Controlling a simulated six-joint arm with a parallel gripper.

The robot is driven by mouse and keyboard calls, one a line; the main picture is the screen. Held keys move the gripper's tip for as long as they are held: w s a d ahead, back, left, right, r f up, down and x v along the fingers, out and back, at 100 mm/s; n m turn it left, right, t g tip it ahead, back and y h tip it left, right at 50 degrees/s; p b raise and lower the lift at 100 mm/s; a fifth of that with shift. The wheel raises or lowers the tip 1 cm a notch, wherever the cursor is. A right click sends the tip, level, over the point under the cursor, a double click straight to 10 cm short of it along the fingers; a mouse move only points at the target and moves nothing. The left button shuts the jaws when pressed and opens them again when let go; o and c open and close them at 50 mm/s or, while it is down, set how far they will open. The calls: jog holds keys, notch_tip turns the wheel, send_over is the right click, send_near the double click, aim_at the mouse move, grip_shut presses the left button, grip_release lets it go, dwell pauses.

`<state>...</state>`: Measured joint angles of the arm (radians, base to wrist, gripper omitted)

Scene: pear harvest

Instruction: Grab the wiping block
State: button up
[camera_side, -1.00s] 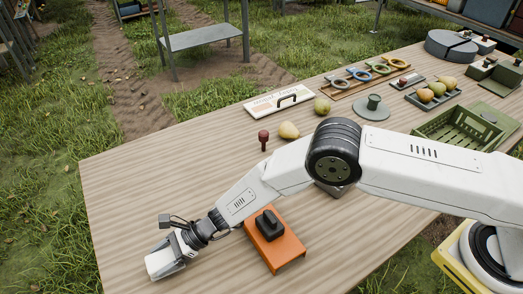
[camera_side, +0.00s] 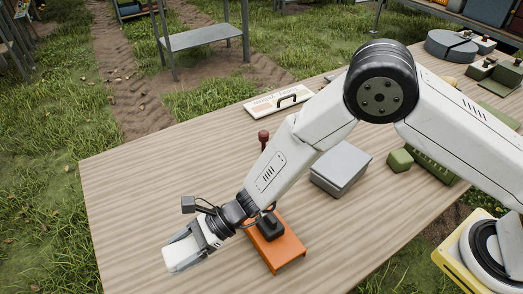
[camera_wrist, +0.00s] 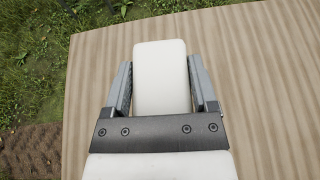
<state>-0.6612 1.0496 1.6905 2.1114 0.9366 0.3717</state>
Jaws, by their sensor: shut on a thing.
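The wiping block is a white, rounded block. In the wrist view the wiping block (camera_wrist: 160,75) sits between the two grey fingers of my gripper (camera_wrist: 160,85), with a finger along each side. In the side view the wiping block (camera_side: 178,259) shows at the end of my gripper (camera_side: 190,250), near the table's front left part. My gripper is shut on it. Whether the block touches the table is hard to tell.
An orange stand with a black handle (camera_side: 274,249) is just right of my gripper. A grey box (camera_side: 341,167) and a green block (camera_side: 400,160) lie farther right. A white board with a handle (camera_side: 279,99) lies at the back edge. The left of the wooden table (camera_side: 130,190) is clear.

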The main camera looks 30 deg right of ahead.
jog(key=s+d+r, duration=0.3)
jog(key=s+d, duration=0.1)
jog(key=shift+s+d, duration=0.2)
jog(key=shift+s, duration=0.2)
jog(key=shift+w+d, duration=0.1)
dwell(0.5)
